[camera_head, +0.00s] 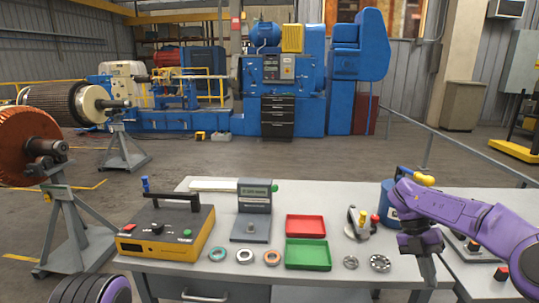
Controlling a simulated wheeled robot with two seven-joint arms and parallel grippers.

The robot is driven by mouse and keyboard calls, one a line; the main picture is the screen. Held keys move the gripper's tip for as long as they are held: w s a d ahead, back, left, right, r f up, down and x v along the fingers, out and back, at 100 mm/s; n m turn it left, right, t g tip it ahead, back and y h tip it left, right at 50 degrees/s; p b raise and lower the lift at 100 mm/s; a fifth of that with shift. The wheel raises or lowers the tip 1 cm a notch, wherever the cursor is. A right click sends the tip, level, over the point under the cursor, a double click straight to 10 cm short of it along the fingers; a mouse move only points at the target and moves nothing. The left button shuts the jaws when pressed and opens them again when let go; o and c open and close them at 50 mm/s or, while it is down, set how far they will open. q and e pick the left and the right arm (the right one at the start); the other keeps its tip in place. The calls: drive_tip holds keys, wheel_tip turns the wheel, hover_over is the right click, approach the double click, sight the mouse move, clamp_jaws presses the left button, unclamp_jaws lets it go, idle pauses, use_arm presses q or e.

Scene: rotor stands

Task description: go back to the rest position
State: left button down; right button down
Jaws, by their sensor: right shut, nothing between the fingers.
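My right arm comes in from the right over the table. Its gripper (427,272) points down near the front edge of the grey table (330,271), at the right end. Its fingers are together and hold nothing. At the bottom left only a rounded purple and dark part of my left arm shows. My left gripper is out of the picture.
On the table stand a yellow tester box (158,247), a grey instrument (253,199), a red tray (306,226), a green tray (308,254) and several rings. A blue canister (389,200) is partly behind my right arm. Rotor stands (68,225) are at left.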

drive_tip(key=d+f+n+t+h+b, duration=0.1)
drive_tip(key=d+f+n+t+h, duration=0.5)
drive_tip(key=f+n+h, duration=0.45)
drive_tip(key=s+a+f+n+t+y+b, duration=0.1)
drive_tip(key=s+a+f+n+t, duration=0.1)
drive_tip(key=a+f+n+t, duration=0.4)
drive_tip(key=s+a+f+n+t+y+b, duration=0.1)
drive_tip(key=f+n+t+y, duration=0.1)
drive_tip(key=f+n, duration=0.65)
drive_tip(key=s+a+f+n+g+y+b, duration=0.1)
drive_tip(key=s+f+n, duration=0.3)
drive_tip(key=s, duration=0.6)
drive_tip(key=s+a+f+n+g+y+b, duration=0.1)
drive_tip(key=s+a+f+n+y, duration=0.2)
drive_tip(key=s, duration=0.6)
drive_tip(key=s+a+f+n+g+y+b, duration=0.1)
drive_tip(key=s+f+n, duration=0.4)
drive_tip(key=s, duration=0.5)
drive_tip(key=shift+s+a+f+n+g+y+b, duration=0.35)
drive_tip(key=shift+a+f+g+y, duration=0.2)
drive_tip(key=shift+a+y, duration=0.25)
